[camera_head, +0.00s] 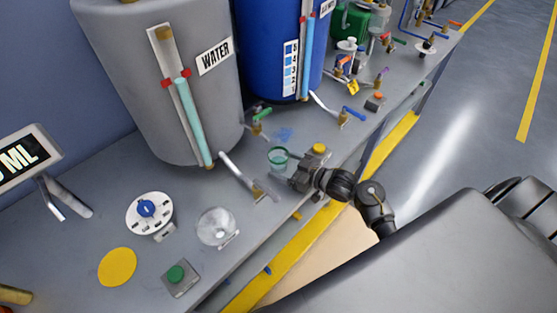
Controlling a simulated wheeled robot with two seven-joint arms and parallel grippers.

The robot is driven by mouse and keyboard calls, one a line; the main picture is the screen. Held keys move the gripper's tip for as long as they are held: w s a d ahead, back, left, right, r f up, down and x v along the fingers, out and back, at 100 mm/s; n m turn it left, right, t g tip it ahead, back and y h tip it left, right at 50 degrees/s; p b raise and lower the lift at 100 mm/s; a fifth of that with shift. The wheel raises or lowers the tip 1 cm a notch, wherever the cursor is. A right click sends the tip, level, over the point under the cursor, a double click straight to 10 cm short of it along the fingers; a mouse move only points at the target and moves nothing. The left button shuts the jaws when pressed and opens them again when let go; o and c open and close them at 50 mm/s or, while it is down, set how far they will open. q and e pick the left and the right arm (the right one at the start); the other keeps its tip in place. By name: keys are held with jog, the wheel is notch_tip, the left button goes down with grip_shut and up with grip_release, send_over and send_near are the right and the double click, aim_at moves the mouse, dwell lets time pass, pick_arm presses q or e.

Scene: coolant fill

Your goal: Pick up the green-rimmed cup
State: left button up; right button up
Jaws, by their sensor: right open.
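The green-rimmed cup (278,156) is small and see-through. It stands on the grey bench in front of the gap between the grey WATER tank and the blue tank. My right gripper (283,173) is open and low over the bench, just to the right of and nearer than the cup, its fingers pointing left. Its fingers are close to the cup's near side; I cannot tell whether they touch it. The cup's lower part is hard to make out. My left gripper is not in view.
The WATER tank (160,90) and blue tank (266,50) stand behind the cup. A tap lever (240,176) reaches out left of it. A clear round bowl (217,227), a dial (149,213) and a green button box (180,278) are nearer left.

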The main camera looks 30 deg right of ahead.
jog(key=c, duration=1.1)
jog(key=shift+r, duration=0.15)
jog(key=shift+r, duration=0.25)
notch_tip(320, 180, up, 2)
jog(key=shift+r+b, duration=0.1)
jog(key=shift+b, duration=0.3)
jog(key=s+d+r+b, duration=0.1)
jog(key=s+d+r, duration=0.8)
jog(key=d+r, duration=0.1)
jog(key=shift+d, duration=0.35)
